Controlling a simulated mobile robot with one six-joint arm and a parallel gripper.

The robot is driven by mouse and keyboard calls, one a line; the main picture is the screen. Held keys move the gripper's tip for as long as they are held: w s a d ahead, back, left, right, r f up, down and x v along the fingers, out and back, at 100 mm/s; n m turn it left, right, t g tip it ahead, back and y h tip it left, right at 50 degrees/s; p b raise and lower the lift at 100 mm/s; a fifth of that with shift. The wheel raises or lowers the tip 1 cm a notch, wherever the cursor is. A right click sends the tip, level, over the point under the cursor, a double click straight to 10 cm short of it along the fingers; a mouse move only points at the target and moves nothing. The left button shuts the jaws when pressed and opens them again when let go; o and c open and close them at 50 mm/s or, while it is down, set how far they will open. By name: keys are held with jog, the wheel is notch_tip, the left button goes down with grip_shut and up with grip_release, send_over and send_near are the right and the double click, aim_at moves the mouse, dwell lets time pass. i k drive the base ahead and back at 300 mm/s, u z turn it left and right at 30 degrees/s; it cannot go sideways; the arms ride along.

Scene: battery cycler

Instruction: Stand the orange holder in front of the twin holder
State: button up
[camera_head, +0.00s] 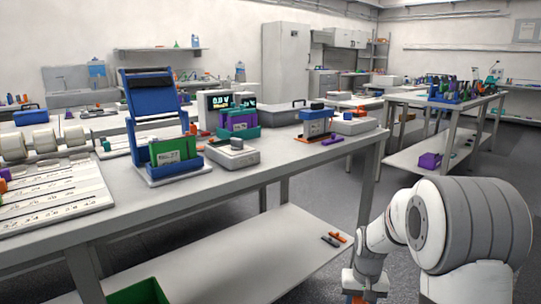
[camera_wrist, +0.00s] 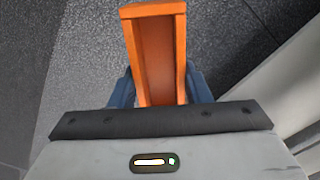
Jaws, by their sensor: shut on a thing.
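The orange holder (camera_wrist: 155,50) is a long open channel with raised side walls, held between the blue fingers of my gripper (camera_wrist: 161,88) in the wrist view. My gripper is shut on it, over the dark floor. In the head view, my gripper (camera_head: 362,291) is low at the bottom edge, right of the bench, and only a bit of orange shows. A teal holder (camera_head: 239,133) with a purple and a green pack stands on the near bench; it may be the twin holder, but I cannot tell for sure.
The bench's front strip is mostly clear. A lower shelf (camera_head: 270,240) holds small tools.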

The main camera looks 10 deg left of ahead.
aim_at(280, 151)
jog(key=i, duration=0.9)
